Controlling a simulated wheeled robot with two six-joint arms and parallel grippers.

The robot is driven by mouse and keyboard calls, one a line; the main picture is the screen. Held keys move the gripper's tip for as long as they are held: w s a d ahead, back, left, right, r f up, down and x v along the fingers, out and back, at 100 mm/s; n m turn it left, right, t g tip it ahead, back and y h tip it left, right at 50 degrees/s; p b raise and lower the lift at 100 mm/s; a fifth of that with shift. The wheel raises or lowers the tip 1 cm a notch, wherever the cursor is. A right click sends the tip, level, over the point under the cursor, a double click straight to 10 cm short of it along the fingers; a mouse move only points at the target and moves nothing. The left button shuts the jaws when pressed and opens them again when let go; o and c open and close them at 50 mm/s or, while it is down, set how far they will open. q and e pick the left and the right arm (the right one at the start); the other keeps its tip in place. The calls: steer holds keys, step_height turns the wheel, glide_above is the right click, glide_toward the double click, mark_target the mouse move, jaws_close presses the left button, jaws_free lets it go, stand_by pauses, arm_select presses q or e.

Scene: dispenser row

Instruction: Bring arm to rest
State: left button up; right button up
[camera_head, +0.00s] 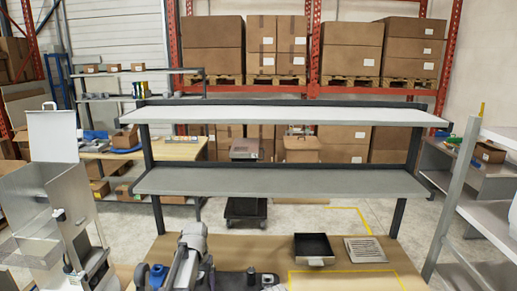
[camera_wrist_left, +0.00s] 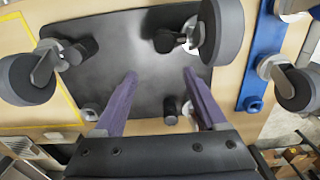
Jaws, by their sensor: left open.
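My left gripper (camera_wrist_left: 160,75) is open, with two purple fingers spread apart and nothing between them. It is over a black plate (camera_wrist_left: 130,60) with rounded corners on the tan worktop. Grey wheels on metal forks, such as one wheel (camera_wrist_left: 222,30) at the top, and black knobs stand around the plate. In the head view a grey jointed arm part (camera_head: 190,250), seemingly my left arm, rises at the bottom, and the fingers cannot be made out there. My right gripper is not in either view.
A two-level shelf (camera_head: 285,182) stands behind the worktop (camera_head: 245,245). A black tray (camera_head: 313,249) and a metal grate (camera_head: 365,250) lie on the right part. A metal hopper (camera_head: 40,200) stands at the left. A blue strip (camera_wrist_left: 262,55) lies beside the plate.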

arm_select(q)
steer(key=s+d+f+m+b, duration=0.1)
steer(key=s+d+f+b, duration=0.2)
steer(key=s, duration=0.4)
steer(key=s+d+f+m+b, duration=0.1)
steer(key=s+d+f+b, duration=0.2)
steer(key=s+d, duration=0.2)
steer(key=s+d+f+m+y+b, duration=0.1)
steer(key=s+d+f+b, duration=0.2)
steer(key=s, duration=0.8)
steer(key=shift+s+d+f, duration=0.25)
steer(key=shift+d, duration=0.75)
